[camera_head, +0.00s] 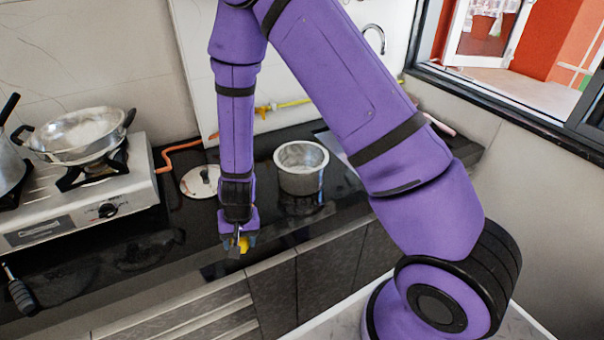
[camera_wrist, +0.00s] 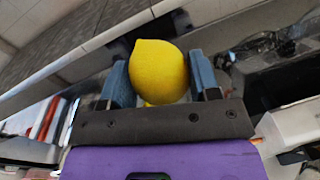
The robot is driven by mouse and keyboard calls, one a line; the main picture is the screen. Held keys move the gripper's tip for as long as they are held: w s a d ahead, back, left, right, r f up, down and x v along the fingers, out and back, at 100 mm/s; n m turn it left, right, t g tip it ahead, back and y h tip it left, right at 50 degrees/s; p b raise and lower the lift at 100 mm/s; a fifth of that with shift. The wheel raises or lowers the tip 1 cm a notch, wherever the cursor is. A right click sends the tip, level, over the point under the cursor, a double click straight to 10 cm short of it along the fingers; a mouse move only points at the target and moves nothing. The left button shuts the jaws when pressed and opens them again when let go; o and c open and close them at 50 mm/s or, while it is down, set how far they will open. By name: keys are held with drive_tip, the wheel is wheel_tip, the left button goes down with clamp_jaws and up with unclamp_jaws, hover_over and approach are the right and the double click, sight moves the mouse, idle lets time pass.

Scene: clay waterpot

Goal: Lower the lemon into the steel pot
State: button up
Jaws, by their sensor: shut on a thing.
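The yellow lemon (camera_wrist: 158,72) is between the two blue-grey fingers of my gripper (camera_wrist: 160,80) in the wrist view. My gripper is shut on it. In the head view my gripper (camera_head: 240,243) points down near the front edge of the black counter, and a small part of the lemon (camera_head: 243,245) shows between the fingers. The steel pot (camera_head: 301,168) stands upright and open on the counter, to the right of and behind my gripper. The lemon is outside the pot and apart from it.
A round lid (camera_head: 201,181) lies on the counter (camera_head: 140,225) left of the pot. A gas stove (camera_head: 80,205) with a wide pan (camera_head: 80,135) stands at the left, with another pot (camera_head: 8,165) at the frame edge. A wall and window are at the right.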

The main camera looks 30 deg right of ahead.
idle(0.3)
drive_tip(key=w+d+r, duration=0.3)
drive_tip(key=w+d, duration=0.3)
drive_tip(key=d, duration=0.3)
drive_tip(key=w+d+r, duration=0.4)
drive_tip(key=w+d, duration=0.3)
drive_tip(key=d, duration=0.2)
drive_tip(key=w+d+r, duration=0.3)
drive_tip(key=w+d, duration=0.4)
drive_tip(key=d, duration=0.1)
drive_tip(key=shift+d+r, duration=0.3)
drive_tip(key=shift+d, duration=0.1)
wheel_tip(320, 180, down, 8)
drive_tip(key=shift+s+f, duration=0.15)
drive_tip(key=shift+f, duration=0.85)
idle(1.4)
drive_tip(key=shift+f, duration=0.95)
idle(1.0)
